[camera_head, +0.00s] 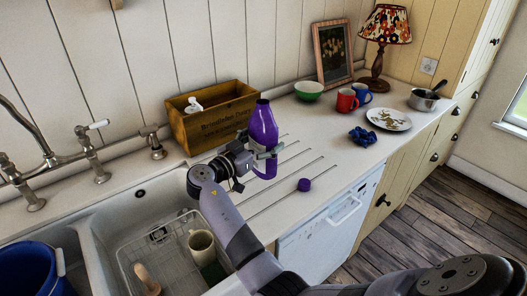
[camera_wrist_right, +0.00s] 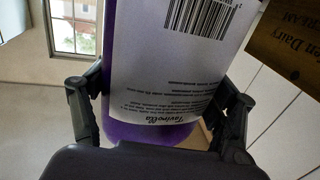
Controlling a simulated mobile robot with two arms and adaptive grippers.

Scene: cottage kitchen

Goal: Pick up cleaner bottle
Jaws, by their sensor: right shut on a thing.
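The purple cleaner bottle (camera_head: 263,125) is upright over the ribbed drainer part of the white worktop, in front of the wooden box. My right gripper (camera_head: 266,158) is shut on its lower half, with fingers on both sides. In the right wrist view the bottle's white printed label (camera_wrist_right: 175,75) and purple base fill the space between the two dark fingers. I cannot tell whether the bottle's base touches the worktop. My left gripper is not in view.
A wooden box (camera_head: 215,117) stands behind the bottle. The sink (camera_head: 105,236) is at left. A green bowl (camera_head: 309,90), mugs (camera_head: 346,101) and a plate (camera_head: 388,119) stand farther right.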

